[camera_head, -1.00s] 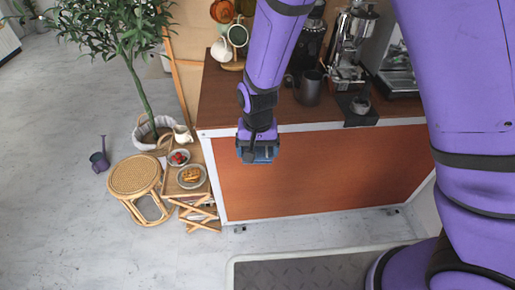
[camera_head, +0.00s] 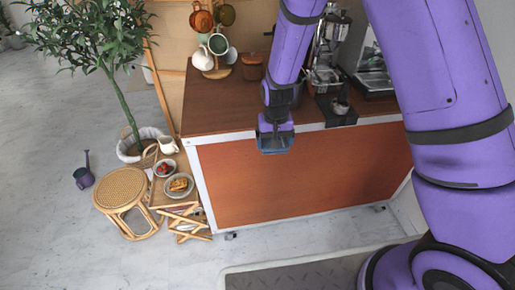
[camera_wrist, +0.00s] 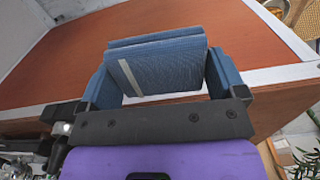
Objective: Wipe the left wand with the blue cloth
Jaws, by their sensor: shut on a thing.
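The blue cloth (camera_wrist: 165,66) is a folded, ribbed pad with a pale stripe in the wrist view. My gripper (camera_wrist: 162,82) is shut on it, with a finger at each side. In the head view my gripper (camera_head: 275,143) hangs in front of the cart's front edge, pointing down, with the cloth mostly hidden at its end. A silver coffee machine (camera_head: 375,72) stands at the back right of the counter, partly hidden by my arm. I cannot make out the left wand.
The brown counter (camera_head: 215,103) carries a mug tree with cups (camera_head: 218,44), a silver grinder (camera_head: 327,50) and a dark mat (camera_head: 338,118). A rattan stool (camera_head: 122,190), a plant (camera_head: 95,40) and a small table with plates (camera_head: 178,187) stand at left. The floor in front is clear.

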